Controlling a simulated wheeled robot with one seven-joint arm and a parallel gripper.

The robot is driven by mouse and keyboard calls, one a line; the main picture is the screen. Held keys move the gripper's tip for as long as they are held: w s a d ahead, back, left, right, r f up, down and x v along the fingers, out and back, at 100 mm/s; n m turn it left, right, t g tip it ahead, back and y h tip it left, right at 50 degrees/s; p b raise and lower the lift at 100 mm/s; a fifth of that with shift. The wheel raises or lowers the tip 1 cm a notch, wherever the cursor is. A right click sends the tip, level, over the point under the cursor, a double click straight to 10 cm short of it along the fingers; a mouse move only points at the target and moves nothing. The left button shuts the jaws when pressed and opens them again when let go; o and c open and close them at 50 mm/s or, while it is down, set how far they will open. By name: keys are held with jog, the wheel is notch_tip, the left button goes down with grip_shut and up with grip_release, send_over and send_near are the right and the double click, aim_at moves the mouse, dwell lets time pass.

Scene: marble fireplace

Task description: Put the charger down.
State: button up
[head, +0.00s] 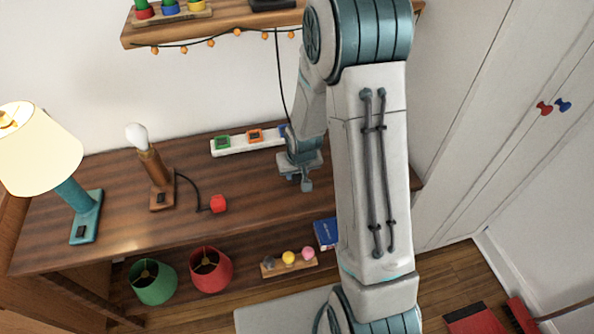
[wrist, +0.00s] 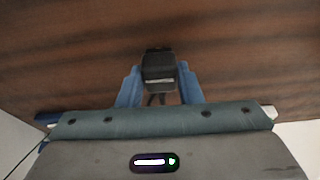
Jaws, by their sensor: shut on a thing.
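The charger (wrist: 158,72) is a small black block, seen in the wrist view between the two blue fingers of my gripper (wrist: 159,80). My gripper is shut on it. Brown wood grain fills the view behind the charger; I cannot tell whether it touches the wood. In the head view my gripper (head: 304,180) is over the right part of the wooden desk (head: 115,220), just in front of the power strip's right end. I cannot make out the charger there.
A white power strip (head: 231,148) has green, orange and blue sockets. A bulb lamp (head: 155,175) with a red plug (head: 218,204) and a teal lamp (head: 78,205) stand on the left. A shelf (head: 222,26) hangs above.

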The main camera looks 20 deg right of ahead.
jog(key=shift+f+b, duration=0.4)
jog(key=shift+b, duration=0.05)
jog(key=shift+f+b, duration=0.25)
jog(key=shift+b, duration=0.05)
jog(key=o, duration=1)
jog(key=shift+c, duration=0.2)
jog(key=shift+r, duration=0.2)
